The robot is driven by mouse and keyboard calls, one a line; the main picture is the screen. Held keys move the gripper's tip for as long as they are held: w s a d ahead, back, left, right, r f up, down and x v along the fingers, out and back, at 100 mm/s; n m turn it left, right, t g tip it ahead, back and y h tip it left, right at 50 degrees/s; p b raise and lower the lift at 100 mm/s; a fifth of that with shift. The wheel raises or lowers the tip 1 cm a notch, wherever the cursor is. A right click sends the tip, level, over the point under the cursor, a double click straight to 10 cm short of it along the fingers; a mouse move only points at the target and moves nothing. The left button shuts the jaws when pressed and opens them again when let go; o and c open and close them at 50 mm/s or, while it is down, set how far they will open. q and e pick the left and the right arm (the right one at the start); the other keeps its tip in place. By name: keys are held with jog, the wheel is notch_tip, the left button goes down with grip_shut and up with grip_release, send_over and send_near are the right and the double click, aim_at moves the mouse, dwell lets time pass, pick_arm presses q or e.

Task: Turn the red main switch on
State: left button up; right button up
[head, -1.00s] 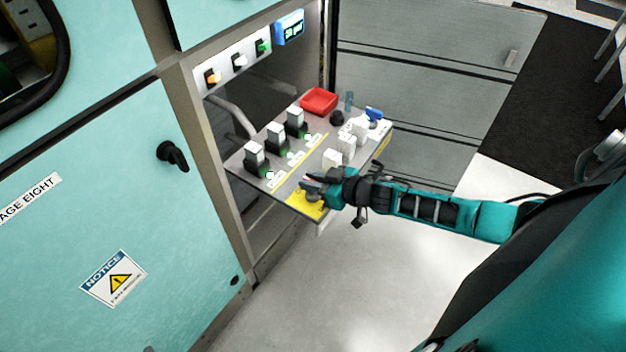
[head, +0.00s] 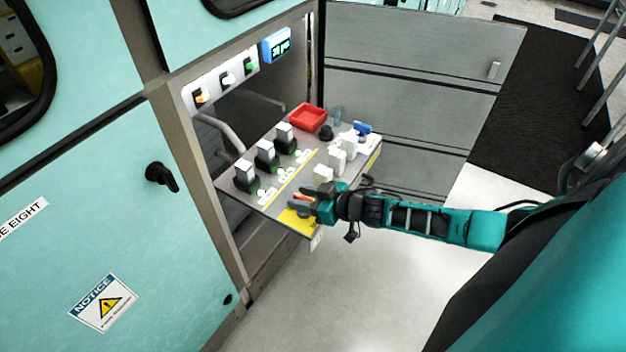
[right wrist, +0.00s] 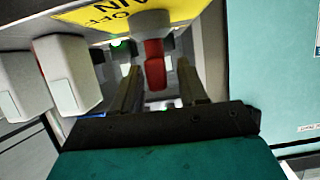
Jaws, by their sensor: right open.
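The red main switch (head: 304,198) sits on a yellow plate (head: 290,219) at the near corner of the control panel, and my right gripper partly hides it in the head view. In the right wrist view its red handle (right wrist: 155,66) shows with a grey part above it, beside the yellow plate with black lettering (right wrist: 95,13). My right gripper (head: 307,202) is open at the switch. In the right wrist view its two fingers stand on either side of the red handle. I cannot tell whether they touch it. My left gripper is not in view.
The panel carries white-topped black switches (head: 266,153), white blocks (head: 337,161), a red tray-like part (head: 308,117) and a blue part (head: 362,128). A blue display (head: 276,46) is on the cabinet behind. The floor (head: 330,300) in front is clear.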

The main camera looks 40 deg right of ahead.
jog(key=v, duration=1.2)
jog(key=shift+s+d+r, duration=0.15)
jog(key=shift+s+r, duration=0.1)
jog(key=shift+s, duration=0.05)
